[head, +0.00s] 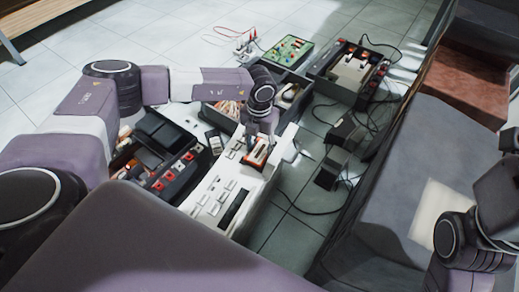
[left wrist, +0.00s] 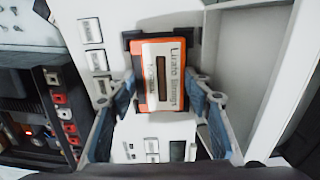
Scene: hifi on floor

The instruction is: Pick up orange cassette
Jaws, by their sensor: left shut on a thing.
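The orange cassette (left wrist: 163,78) has a white label with handwriting and a dark window. In the left wrist view it is in a dark slot on the face of a white hi-fi deck (left wrist: 110,15). In the head view the cassette (head: 259,152) is small, on the top of the white deck (head: 207,207). My left gripper (left wrist: 162,86) has its fingers on both sides of the cassette and is shut on it. In the head view the left gripper (head: 260,142) reaches down from above onto the cassette. My right gripper does not show.
A black deck (head: 160,160) with red and white sockets lies left of the white deck. A green circuit board (head: 288,50) and another open device (head: 350,72) lie behind. Cables and small black boxes (head: 343,133) lie on the tiles. A grey sofa (head: 385,190) stands right.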

